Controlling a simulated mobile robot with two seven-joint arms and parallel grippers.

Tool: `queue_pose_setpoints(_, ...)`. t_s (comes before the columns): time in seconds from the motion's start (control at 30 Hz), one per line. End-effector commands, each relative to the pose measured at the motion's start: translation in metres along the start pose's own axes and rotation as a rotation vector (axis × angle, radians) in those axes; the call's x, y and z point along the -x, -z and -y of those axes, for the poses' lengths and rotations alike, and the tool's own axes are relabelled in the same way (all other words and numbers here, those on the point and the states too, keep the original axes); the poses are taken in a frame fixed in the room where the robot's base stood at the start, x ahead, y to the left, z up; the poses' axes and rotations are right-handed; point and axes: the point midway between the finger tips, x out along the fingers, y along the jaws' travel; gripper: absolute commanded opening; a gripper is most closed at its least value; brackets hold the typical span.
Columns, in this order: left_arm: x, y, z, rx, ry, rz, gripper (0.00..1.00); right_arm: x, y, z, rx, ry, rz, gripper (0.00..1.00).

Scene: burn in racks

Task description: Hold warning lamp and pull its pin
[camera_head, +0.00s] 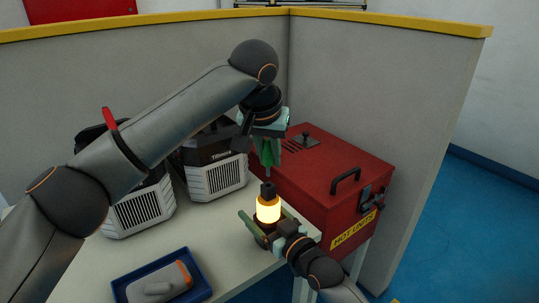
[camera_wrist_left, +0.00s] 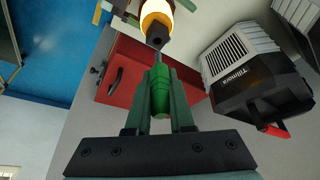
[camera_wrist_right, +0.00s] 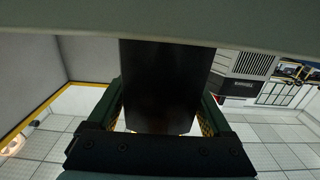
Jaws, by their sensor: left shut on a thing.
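The warning lamp (camera_head: 268,209) glows yellow between a dark cap and a dark base, close to the table's right edge. It also shows at the top of the left wrist view (camera_wrist_left: 155,14). My left gripper (camera_head: 267,150) is above the lamp, shut on the green handle of the pin (camera_wrist_left: 160,92). A thin shaft runs from the handle toward the lamp's cap; I cannot tell whether its tip is inside. My right gripper (camera_head: 268,222) has a finger on either side of the lamp's lower part. In the right wrist view a dark block fills most of its jaw gap; firm contact is unclear.
A red box (camera_head: 335,185) with a black handle and a "HOT UNITS" label stands behind the lamp. Two black-and-white units (camera_head: 215,180) stand at the back left. A blue tray (camera_head: 199,273) holds a grey-and-orange object. Grey partitions (camera_head: 400,120) enclose the back and right.

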Motion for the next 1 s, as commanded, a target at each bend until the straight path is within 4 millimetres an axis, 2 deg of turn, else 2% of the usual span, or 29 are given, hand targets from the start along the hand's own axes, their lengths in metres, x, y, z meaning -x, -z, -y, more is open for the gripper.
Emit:
queue_pose_setpoints(0.03,0.0,0.0,0.0,0.0,0.0,0.0,0.0,0.0,0.0,0.0,0.0,0.0,0.0,0.91)
queue_pose_setpoints(0.13,0.0,0.0,0.0,0.0,0.0,0.0,0.0,0.0,0.0,0.0,0.0,0.0,-0.001,1.0)
queue_pose_setpoints(0.47,0.0,0.0,0.0,0.0,0.0,0.0,0.0,0.005,0.0,-0.001,0.0,-0.001,-0.002,1.0)
queue_pose_setpoints(0.63,0.0,0.0,0.0,0.0,0.0,0.0,0.0,0.026,0.0,-0.001,0.0,-0.001,-0.001,1.0)
queue_pose_setpoints(1.0,0.0,0.0,0.0,0.0,0.0,0.0,0.0,0.096,0.0,0.0,0.002,-0.001,0.0,1.0)
